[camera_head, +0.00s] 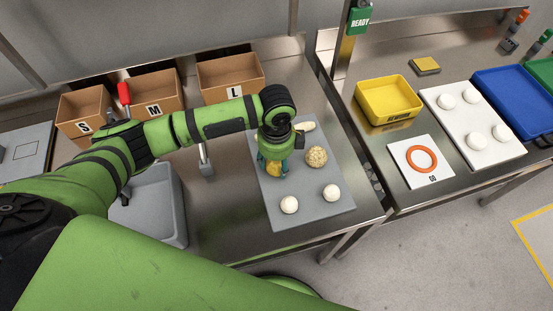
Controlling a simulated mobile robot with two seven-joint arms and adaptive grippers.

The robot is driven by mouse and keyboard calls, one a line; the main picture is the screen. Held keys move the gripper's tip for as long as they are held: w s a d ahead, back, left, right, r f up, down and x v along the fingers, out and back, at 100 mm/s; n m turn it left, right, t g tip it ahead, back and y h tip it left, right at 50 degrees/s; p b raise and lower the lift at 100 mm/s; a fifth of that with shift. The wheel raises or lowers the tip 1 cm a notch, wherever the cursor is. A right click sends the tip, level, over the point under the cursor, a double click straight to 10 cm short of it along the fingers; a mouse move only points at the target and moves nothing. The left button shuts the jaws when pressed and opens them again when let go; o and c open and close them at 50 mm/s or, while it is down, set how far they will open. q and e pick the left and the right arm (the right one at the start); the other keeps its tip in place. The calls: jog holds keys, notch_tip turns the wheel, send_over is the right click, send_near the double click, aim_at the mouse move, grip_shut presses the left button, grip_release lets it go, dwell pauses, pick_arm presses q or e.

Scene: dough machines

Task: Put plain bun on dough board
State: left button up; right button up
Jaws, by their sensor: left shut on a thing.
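My left gripper (272,166) reaches down over the grey board (305,215) on the near metal table. It is shut on a smooth golden-yellow bun (274,171), which is partly hidden by the fingers. I cannot tell whether this bun touches the board. A speckled bun (316,156) sits to its right, with a pale elongated piece (306,127) behind. Two white dough balls, a left one (289,205) and a right one (332,192), lie nearer the front. A white board (490,150) with several white balls lies on the right table. My right gripper is not in view.
Cardboard boxes marked S (84,127), M (165,107) and L (232,93) stand at the back. A grey bin (177,224) is left of the board. On the right table are a yellow tray (388,116), a white GO pad (408,150) and a blue tray (540,128).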

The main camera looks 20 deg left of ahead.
pick_arm(q)
jog(key=shift+f, duration=0.25)
jog(key=shift+f, duration=0.15)
jog(key=o, duration=1.2)
notch_tip(320, 180, up, 11)
jog(key=shift+f+b, duration=0.1)
jog(key=shift+b, duration=1.05)
jog(key=shift+r, duration=0.8)
